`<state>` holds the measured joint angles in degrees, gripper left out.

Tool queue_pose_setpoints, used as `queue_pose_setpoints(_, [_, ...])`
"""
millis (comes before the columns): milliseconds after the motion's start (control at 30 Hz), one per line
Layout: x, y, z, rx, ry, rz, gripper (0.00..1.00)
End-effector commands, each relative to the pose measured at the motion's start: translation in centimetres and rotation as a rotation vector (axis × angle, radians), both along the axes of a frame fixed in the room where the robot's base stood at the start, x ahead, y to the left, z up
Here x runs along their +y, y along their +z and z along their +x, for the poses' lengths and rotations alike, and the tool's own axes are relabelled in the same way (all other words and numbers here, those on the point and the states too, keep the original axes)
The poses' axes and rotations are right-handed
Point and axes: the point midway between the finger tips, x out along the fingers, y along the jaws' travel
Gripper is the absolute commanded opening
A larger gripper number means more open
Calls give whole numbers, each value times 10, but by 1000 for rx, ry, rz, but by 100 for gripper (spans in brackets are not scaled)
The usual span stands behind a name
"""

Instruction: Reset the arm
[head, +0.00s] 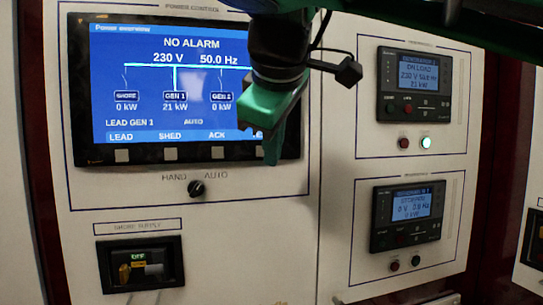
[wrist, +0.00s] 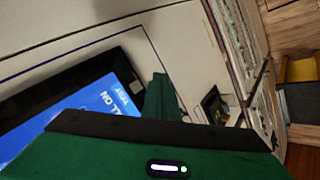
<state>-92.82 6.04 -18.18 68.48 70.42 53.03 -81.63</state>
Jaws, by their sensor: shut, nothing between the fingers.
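My gripper (head: 272,150) is green and black and hangs in front of the right part of the large power display in the head view. Its fingers are together and point down, with nothing visible between them. In the wrist view, the green gripper body fills the bottom and the finger (wrist: 160,100) points toward the panel. The arm comes in from the top of the head view. I cannot tell whether the fingertips touch the panel.
The power display (head: 165,85) reads NO ALARM. Below it are a HAND/AUTO knob (head: 197,188) and a shore supply breaker (head: 140,263) reading OFF. Two generator controllers, upper (head: 414,85) and lower (head: 408,216), sit at right. The lower middle panel is clear.

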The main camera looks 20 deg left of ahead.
Motion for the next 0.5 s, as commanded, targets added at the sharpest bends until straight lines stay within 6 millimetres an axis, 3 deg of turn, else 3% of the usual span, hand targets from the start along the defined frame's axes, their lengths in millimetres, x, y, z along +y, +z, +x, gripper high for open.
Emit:
queue_pose_setpoints(167, [-2,-1,2,2,-5,0,0])
queue_pose_setpoints(267, [-15,-6,15,13,-38,1,0])
queue_pose_setpoints(367, [-44,-18,40,36,-105,5,0])
queue_pose_setpoints(500, [-103,-44,78,86,-236,18,0])
